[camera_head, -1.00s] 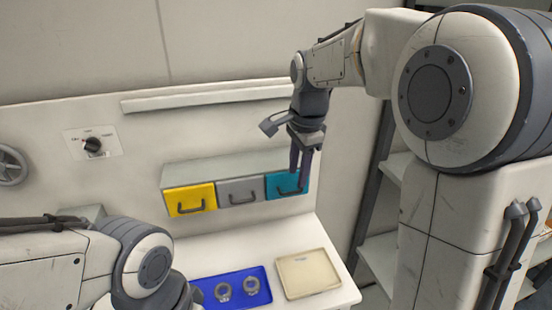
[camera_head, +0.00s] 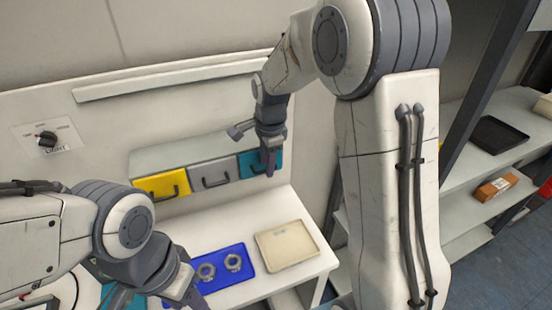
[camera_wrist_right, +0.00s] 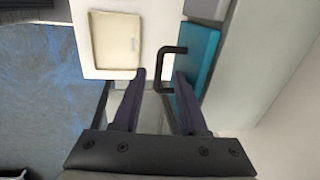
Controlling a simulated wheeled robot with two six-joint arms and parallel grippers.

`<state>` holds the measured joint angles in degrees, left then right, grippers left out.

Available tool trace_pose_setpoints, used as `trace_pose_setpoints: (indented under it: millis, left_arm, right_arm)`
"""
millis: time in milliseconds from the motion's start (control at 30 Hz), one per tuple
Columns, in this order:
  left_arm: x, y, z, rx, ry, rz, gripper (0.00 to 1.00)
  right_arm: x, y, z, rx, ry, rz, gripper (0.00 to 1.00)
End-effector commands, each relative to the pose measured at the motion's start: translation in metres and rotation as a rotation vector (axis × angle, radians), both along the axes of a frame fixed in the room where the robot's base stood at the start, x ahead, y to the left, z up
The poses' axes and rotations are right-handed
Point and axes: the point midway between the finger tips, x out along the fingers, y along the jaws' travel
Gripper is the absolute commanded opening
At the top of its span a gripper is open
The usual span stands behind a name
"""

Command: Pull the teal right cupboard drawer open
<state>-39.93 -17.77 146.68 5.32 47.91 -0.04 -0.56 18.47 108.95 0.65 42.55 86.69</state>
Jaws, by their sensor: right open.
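The teal drawer (camera_head: 247,164) is the right one of three in a small wall cupboard, and its front looks level with the grey one beside it. My right gripper (camera_head: 269,170) is in front of it and partly covers it. In the right wrist view the teal front (camera_wrist_right: 207,50) is upper right, and its dark bar handle (camera_wrist_right: 161,70) shows between the fingertips of my open right gripper (camera_wrist_right: 161,74). No grip on the handle is visible.
The yellow drawer (camera_head: 162,186) and grey drawer (camera_head: 212,174) are to the left. Below, a blue tray (camera_head: 240,268) with two metal rings and an empty beige tray (camera_head: 287,246) lie on the white bench. A shelf unit (camera_head: 465,225) stands at the right.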

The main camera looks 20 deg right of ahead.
Motion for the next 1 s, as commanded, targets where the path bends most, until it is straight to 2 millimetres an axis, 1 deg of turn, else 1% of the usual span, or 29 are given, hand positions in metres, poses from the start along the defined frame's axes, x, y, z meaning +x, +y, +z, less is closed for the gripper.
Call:
trace_pose_setpoints:
  millis: [267,300,367,400,1000]
  left_arm:
    - [0.0001,0.0000,0.0004,0.000,0.000,0.000,0.50]
    - [0.0000,-0.0001,0.0004,0.000,0.000,0.000,0.50]
    - [0.0001,0.0000,0.0004,0.000,0.000,0.000,0.50]
    - [0.0001,0.0000,0.0004,0.000,0.000,0.000,0.50]
    - [0.0000,-0.0001,0.0005,0.000,0.000,0.000,0.50]
  right_arm:
    - [-0.0005,-0.0035,-0.0028,0.000,0.000,-0.005,0.42]
    - [-0.0005,-0.0038,-0.0027,0.000,0.000,-0.006,0.38]
    - [-0.0006,-0.0041,-0.0026,0.000,0.000,-0.006,0.15]
    - [-0.0007,-0.0043,-0.0026,0.000,0.000,-0.006,0.00]
    - [0.0001,-0.0043,-0.0018,-0.001,-0.003,-0.006,0.00]
